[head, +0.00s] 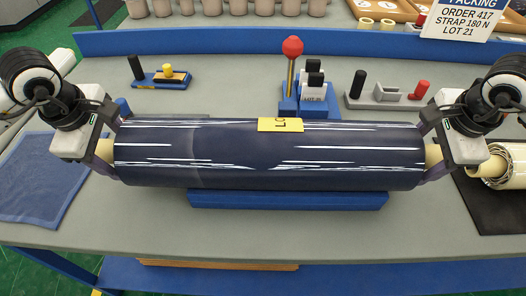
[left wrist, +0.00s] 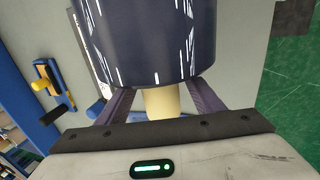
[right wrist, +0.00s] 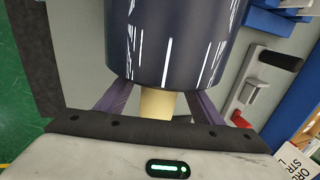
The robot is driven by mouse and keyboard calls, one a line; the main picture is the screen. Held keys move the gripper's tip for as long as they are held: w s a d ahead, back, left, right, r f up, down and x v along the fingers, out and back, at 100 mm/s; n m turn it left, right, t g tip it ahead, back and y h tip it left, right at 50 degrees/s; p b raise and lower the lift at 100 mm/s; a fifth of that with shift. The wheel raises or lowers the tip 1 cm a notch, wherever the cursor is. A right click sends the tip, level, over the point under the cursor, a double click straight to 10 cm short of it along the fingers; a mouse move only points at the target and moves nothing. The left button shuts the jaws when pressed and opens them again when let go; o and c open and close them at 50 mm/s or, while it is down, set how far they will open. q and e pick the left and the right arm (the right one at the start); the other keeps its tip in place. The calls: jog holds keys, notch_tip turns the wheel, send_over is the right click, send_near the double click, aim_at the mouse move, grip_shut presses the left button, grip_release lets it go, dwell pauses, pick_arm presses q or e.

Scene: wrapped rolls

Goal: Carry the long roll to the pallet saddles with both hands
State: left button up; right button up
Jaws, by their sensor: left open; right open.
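The long roll (head: 268,153) is wrapped in glossy dark blue film with a yellow label (head: 280,125). It lies level across the middle of the table, above a blue support block (head: 288,200); whether it touches the block is hidden. My left gripper (head: 112,150) is at its left end, with open fingers on either side of the pale core (left wrist: 162,103). My right gripper (head: 432,152) is at its right end, open around the pale core (right wrist: 157,102) there. The fingers show apart from both cores. I cannot pick out the pallet saddles.
A blue mat (head: 40,185) lies at the left, and a dark mat with a pale roll (head: 510,165) at the right. Behind the long roll stand a blue holder with a red knob (head: 292,47), a small blue tray (head: 165,78) and a grey fixture (head: 385,97).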

pick_arm(q)
grip_shut()
pick_arm(e)
grip_shut()
